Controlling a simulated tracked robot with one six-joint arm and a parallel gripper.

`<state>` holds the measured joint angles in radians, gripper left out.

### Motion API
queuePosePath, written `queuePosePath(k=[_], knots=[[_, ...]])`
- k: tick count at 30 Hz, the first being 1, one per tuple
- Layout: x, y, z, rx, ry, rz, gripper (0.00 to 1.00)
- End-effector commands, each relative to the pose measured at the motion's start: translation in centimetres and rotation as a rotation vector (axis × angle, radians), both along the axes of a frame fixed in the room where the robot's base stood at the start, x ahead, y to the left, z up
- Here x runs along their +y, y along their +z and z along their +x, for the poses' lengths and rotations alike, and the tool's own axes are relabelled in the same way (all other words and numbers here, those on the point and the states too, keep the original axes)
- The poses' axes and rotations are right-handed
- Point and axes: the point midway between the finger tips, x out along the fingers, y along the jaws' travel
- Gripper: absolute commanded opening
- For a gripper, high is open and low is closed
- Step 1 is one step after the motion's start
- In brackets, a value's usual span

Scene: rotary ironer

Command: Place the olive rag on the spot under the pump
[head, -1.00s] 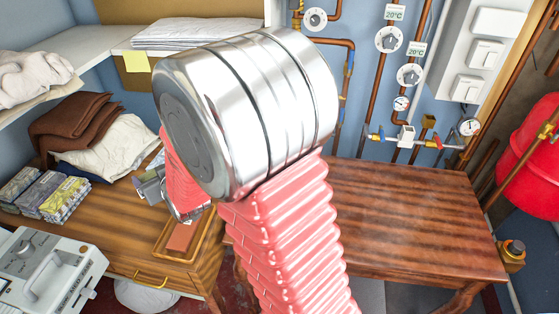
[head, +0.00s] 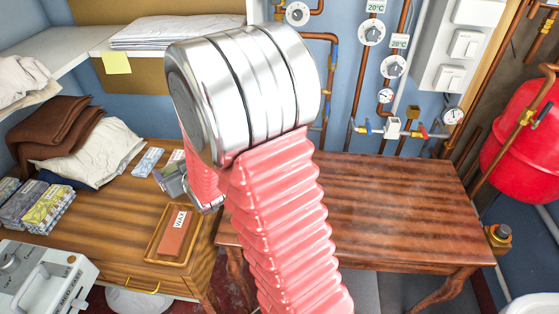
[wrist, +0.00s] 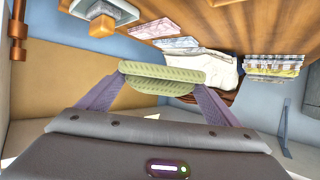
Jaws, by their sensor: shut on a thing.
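The olive rag (wrist: 162,78) shows in the wrist view as a folded, ribbed green cloth. My gripper (wrist: 163,86) is shut on it, with a purple-grey finger at each end of the fold. The rag is held in the air, with the desk top, which appears upside down, beyond it. In the head view my arm hides the rag and the fingers. I cannot pick out a pump for certain, nor the spot under it.
A bare dark wooden table (head: 390,205) stands under the pipes and valves. A red tank (head: 524,142) hangs at right. The desk at left holds a tray with a wax block (head: 175,233), a cream cloth (head: 98,152), small packets (head: 45,208) and a white machine (head: 40,280).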

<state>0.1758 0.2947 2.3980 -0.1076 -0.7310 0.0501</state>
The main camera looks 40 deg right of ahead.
Motion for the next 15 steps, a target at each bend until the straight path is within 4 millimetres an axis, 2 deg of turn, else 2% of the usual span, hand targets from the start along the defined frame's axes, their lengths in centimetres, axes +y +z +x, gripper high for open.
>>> queuePosePath(k=[1, 3, 8, 15], knots=[[-2.0, -0.7, -0.5, 0.004, -0.023, 0.001, 0.64], [-4.1, -1.5, -1.0, 0.004, -0.045, 0.001, 0.64], [-8.9, -3.2, -2.7, 0.003, -0.095, 0.001, 0.64], [-15.5, -5.8, -6.2, 0.004, -0.169, 0.003, 0.64]])
